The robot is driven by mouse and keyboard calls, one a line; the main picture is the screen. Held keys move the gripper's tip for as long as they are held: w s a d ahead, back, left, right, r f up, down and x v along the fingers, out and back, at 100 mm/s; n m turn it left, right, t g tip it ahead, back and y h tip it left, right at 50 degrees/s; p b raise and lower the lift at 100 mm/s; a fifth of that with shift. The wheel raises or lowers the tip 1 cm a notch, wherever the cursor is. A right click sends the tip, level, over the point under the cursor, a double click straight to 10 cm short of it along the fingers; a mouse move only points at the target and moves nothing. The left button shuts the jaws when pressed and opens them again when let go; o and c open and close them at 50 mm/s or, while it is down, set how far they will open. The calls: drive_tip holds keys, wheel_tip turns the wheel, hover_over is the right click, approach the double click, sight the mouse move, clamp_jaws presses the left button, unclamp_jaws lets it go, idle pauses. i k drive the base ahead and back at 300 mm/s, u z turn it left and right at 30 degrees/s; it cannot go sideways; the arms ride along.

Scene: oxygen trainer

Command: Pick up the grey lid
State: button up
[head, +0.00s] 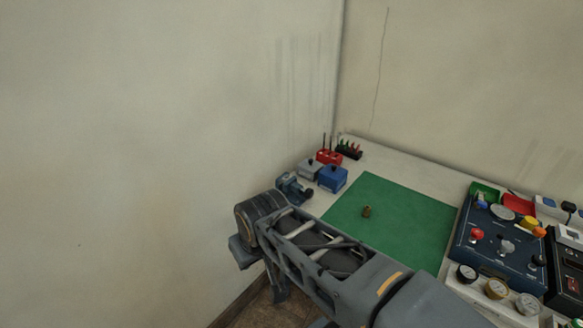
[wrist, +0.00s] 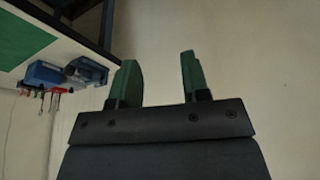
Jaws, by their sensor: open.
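A small grey box with a grey lid (head: 310,166) and a dark knob on top stands at the far left of the bench. In the wrist view a blue-grey box (wrist: 87,70) shows near the bench edge, seen tilted; I cannot tell whether it carries the grey lid. My gripper (wrist: 160,80) is open, its two green fingers apart with only bare wall between them. It is clear of the boxes, off the bench to the left. In the head view my arm hides most of the gripper.
A blue box (head: 332,178) stands beside the grey one, with a red holder (head: 329,156) behind. A blue vise-like tool (head: 293,187) sits at the bench's left edge. A control panel (head: 499,240) fills the right.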

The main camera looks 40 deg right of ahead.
sight(312, 166)
drive_tip(key=u, duration=0.05)
drive_tip(key=i, duration=1.2)
drive_tip(key=z, duration=0.15)
